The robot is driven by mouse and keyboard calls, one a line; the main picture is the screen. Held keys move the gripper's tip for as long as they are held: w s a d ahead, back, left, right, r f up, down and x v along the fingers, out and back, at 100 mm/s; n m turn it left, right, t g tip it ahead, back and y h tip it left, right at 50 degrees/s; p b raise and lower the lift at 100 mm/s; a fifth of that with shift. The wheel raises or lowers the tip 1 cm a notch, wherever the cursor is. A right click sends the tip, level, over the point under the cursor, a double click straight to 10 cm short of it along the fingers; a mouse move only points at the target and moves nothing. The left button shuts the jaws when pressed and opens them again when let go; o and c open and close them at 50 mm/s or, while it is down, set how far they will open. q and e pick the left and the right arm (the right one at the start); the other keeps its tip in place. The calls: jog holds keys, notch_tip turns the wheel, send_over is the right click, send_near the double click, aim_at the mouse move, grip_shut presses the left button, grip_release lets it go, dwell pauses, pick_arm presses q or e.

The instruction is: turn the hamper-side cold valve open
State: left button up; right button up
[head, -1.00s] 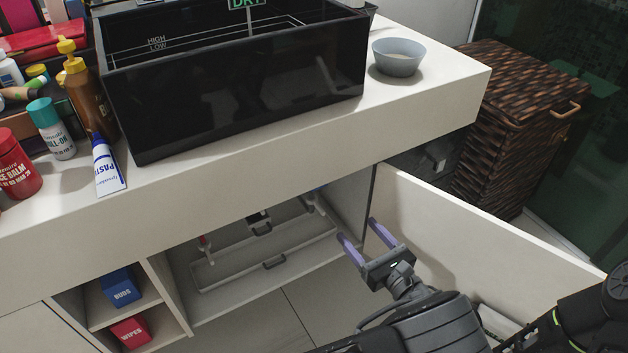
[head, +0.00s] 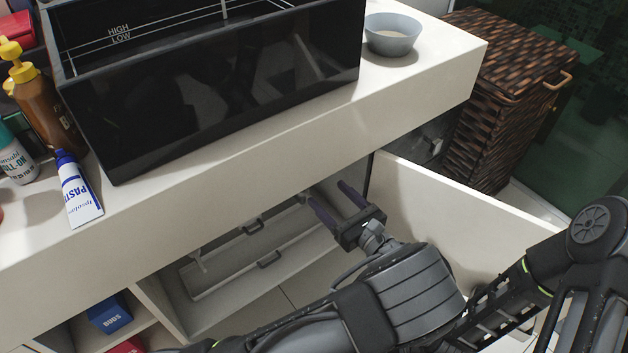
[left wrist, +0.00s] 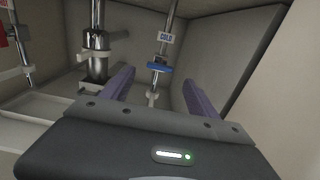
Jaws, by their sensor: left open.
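In the left wrist view a blue valve handle (left wrist: 160,69) sits on a thin upright metal pipe, below a white tag (left wrist: 166,37) reading COLD. The handle looks flat and lies across the pipe. My left gripper (head: 327,192) reaches into the open cabinet under the counter with its purple fingers apart. In the left wrist view the left gripper (left wrist: 158,78) is open and empty; the handle shows between its fingertips, farther in, and contact cannot be made out. In the head view the handle is hidden under the counter. My right gripper is out of view.
An open cabinet door (head: 450,210) stands right of my left arm. The woven hamper (head: 500,90) is beyond it. The white counter (head: 250,170) overhangs the cabinet. A thick drain pipe (left wrist: 97,50) and another valve pipe (left wrist: 22,45) stand left of the COLD pipe.

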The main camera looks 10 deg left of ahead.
pick_arm(q)
jog(key=b+x, duration=0.2)
jog(key=x, duration=0.4)
jog(key=shift+w+a, duration=0.25)
jog(key=shift+a, duration=0.05)
jog(key=shift+c, duration=0.3)
jog(key=c, duration=1.3)
